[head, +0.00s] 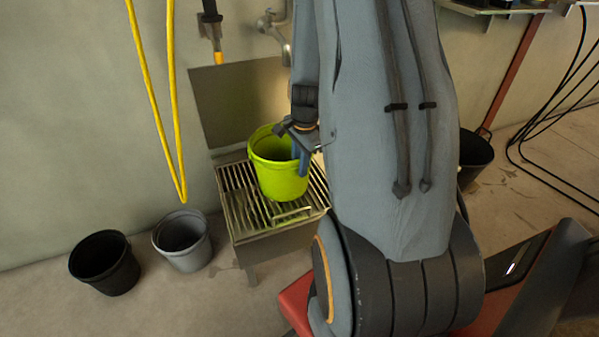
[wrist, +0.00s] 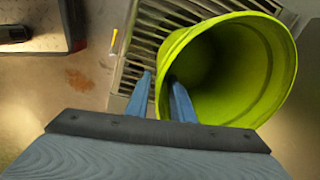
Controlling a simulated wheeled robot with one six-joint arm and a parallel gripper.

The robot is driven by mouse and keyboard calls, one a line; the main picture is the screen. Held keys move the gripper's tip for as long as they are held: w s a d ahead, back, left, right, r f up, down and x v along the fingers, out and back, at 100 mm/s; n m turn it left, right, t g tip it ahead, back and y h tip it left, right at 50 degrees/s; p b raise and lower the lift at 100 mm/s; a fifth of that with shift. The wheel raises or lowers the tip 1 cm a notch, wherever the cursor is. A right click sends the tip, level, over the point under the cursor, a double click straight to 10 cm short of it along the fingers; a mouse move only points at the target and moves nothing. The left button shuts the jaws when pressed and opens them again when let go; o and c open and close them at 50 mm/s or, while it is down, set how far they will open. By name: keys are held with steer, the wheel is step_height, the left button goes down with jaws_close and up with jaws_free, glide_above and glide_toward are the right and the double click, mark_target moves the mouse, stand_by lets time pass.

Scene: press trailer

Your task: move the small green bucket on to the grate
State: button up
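The small green bucket (head: 280,180) is upright over the slatted grate (head: 245,208) and looks to be resting on it, though its base is partly hidden from view. The bucket also shows large in the wrist view (wrist: 272,75), with the grate (wrist: 140,50) behind it. My gripper (head: 300,160) is at the bucket's right rim in the head view. In the wrist view my gripper (wrist: 160,84) straddles the bucket wall, one finger inside and one outside. The fingers are apart, with some space showing beside the wall.
A black bucket (head: 104,263) and a grey bucket (head: 182,241) stand on the floor left of the grate. Another black bucket (head: 474,155) is behind my arm at right. A yellow hose (head: 150,95) hangs on the wall, and a tap (head: 275,25) is above the grate.

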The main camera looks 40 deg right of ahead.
steer(key=r, duration=0.2)
steer(key=r+p, duration=0.1)
steer(key=r, duration=0.2)
steer(key=shift+s+a+r, duration=0.1)
steer(key=shift+s+r, duration=0.3)
steer(key=s+a+r+n, duration=0.1)
steer(key=a+r+n, duration=0.4)
steer(key=a, duration=0.6)
steer(key=s+a+r+n, duration=0.2)
steer(key=a+r+n, duration=0.35)
steer(key=a, duration=0.45)
steer(key=s+a+r+n, duration=0.3)
steer(key=s+a+n, duration=0.3)
steer(key=s+a, duration=0.1)
steer(key=s+a+r+n+g, duration=0.1)
steer(key=s+a+r+n, duration=0.2)
steer(key=s+a+n, duration=0.3)
steer(key=shift+s+a+r+n+y, duration=0.4)
steer(key=shift+s+a, duration=0.3)
steer(key=shift+s, duration=0.45)
